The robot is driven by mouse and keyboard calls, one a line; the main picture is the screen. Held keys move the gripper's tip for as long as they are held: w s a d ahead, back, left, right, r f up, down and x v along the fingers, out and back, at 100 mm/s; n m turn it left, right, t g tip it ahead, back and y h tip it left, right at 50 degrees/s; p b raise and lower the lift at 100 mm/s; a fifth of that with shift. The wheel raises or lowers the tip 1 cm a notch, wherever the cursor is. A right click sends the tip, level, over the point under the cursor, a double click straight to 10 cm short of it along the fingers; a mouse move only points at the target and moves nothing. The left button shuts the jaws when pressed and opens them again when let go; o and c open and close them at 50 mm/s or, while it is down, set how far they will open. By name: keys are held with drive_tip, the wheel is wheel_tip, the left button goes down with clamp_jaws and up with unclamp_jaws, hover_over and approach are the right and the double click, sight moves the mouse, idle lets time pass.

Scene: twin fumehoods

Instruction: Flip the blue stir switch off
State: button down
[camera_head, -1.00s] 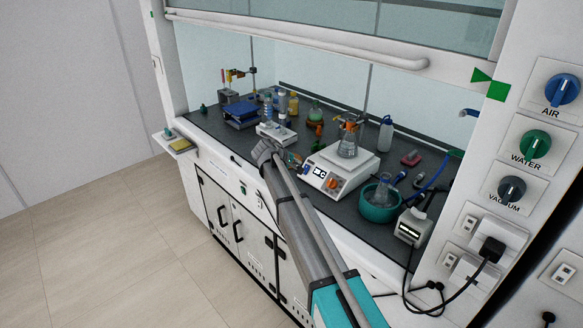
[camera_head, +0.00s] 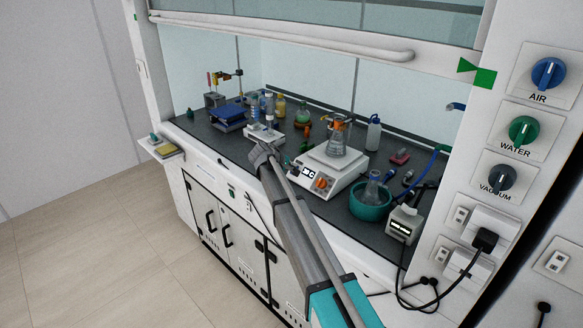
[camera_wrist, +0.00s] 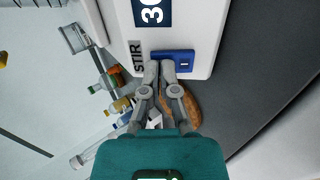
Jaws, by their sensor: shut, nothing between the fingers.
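The blue stir switch (camera_wrist: 184,62) sits on the white front panel of the hotplate stirrer, beside the printed word STIR (camera_wrist: 137,57) in the wrist view. My gripper (camera_wrist: 160,66) is shut and empty, its fingertips at the lower edge of the switch. They overlap that edge in the picture; I cannot tell whether they touch it. In the head view the stirrer (camera_head: 325,171) stands on the bench with an orange knob (camera_head: 321,184) and a small display on its front. My arm reaches toward its left side, and the switch is hidden there.
A flask (camera_head: 337,140) stands on the stirrer's plate. A second white device (camera_head: 265,134) is to its left, and a teal bowl (camera_head: 370,202) with a flask is to its right. Several bottles stand behind. The raised sash (camera_head: 290,37) hangs above.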

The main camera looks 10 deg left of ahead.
drive_tip(key=shift+w+d, duration=0.15)
drive_tip(key=shift+d, duration=0.1)
drive_tip(key=shift+a, duration=0.3)
drive_tip(key=shift+s+f, duration=0.1)
drive_tip(key=shift+s, duration=0.15)
drive_tip(key=shift+s+a+f+b, duration=0.3)
drive_tip(key=shift+s+a+b, duration=0.05)
drive_tip(key=shift+s+a, duration=0.05)
drive_tip(key=shift+r, duration=0.1)
drive_tip(key=shift+s+a+r+p, duration=0.25)
drive_tip(key=shift+s+r+p, duration=0.1)
drive_tip(key=shift+r+p, duration=0.3)
drive_tip(key=shift+s+a+r+p, duration=0.25)
drive_tip(key=shift+s+r+p, duration=0.05)
drive_tip(key=shift+r+p, duration=0.3)
drive_tip(key=w+r+p+v, duration=0.1)
drive_tip(key=p+v, duration=0.7)
drive_tip(key=v, duration=0.2)
drive_tip(key=shift+s+d+r, duration=0.2)
drive_tip(key=shift+r, duration=0.4)
